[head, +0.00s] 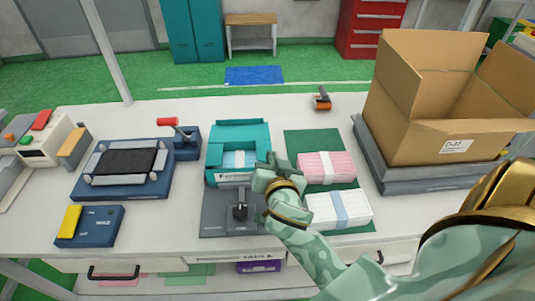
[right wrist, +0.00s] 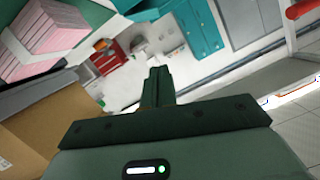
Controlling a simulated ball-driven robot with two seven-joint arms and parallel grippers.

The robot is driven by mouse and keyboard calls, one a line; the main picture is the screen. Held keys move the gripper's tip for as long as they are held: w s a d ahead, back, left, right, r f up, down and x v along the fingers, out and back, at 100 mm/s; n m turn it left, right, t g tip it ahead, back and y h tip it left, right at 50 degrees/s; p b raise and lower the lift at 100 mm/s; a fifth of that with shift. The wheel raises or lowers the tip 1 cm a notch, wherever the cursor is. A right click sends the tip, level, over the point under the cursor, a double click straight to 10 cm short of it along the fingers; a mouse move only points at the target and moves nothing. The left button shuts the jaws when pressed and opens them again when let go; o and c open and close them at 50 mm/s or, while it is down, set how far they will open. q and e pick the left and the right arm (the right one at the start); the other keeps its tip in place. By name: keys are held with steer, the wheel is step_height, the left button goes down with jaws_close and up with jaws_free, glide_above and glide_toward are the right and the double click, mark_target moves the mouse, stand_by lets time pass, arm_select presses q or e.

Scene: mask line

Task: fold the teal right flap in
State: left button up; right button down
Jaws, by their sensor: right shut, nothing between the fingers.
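The teal box (head: 212,160) stands open-topped in the middle of the table, with pale blue masks (head: 236,160) inside. A teal flap (head: 241,123) shows along its back edge. My right gripper (head: 266,168) is at the box's right side, its fingers shut with nothing between them. The gripper and hand cover part of that side, so I cannot tell how the right flap is angled or whether the fingers touch it. In the right wrist view the closed fingers (right wrist: 157,85) point away from the camera. My left gripper is not in view.
Pink packs (head: 327,167) and a white pack with a blue band (head: 338,209) lie on a green mat (head: 312,142) to the right. A grey fixture with a black knob (head: 240,210) sits in front. A cardboard box (head: 415,125) stands far right, a blue fixture (head: 125,165) left.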

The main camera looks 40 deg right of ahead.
steer(key=b, duration=0.1)
glide_above(259, 148)
steer(key=s, duration=0.3)
steer(key=shift+s+d+f, duration=0.1)
steer(key=shift+d+f, duration=0.05)
steer(key=shift+f, duration=0.45)
steer(key=shift+d+f, duration=0.15)
steer(key=shift+f, duration=0.4)
steer(key=f, duration=0.1)
steer(key=f+b, duration=0.1)
steer(key=shift+a+f, duration=0.3)
steer(key=shift+a, duration=0.1)
steer(key=shift+w+a+f+b, duration=0.25)
steer(key=shift+f+b, duration=0.05)
steer(key=shift+f, duration=0.25)
steer(key=shift+w+a+f+n+g, duration=0.2)
steer(key=shift+f+n+g, duration=0.1)
steer(key=shift+n, duration=0.4)
steer(key=shift+a+f+n+h, duration=0.2)
steer(key=shift+f+n+h, duration=0.25)
steer(key=shift+n, duration=0.45)
steer(key=shift+r, duration=0.15)
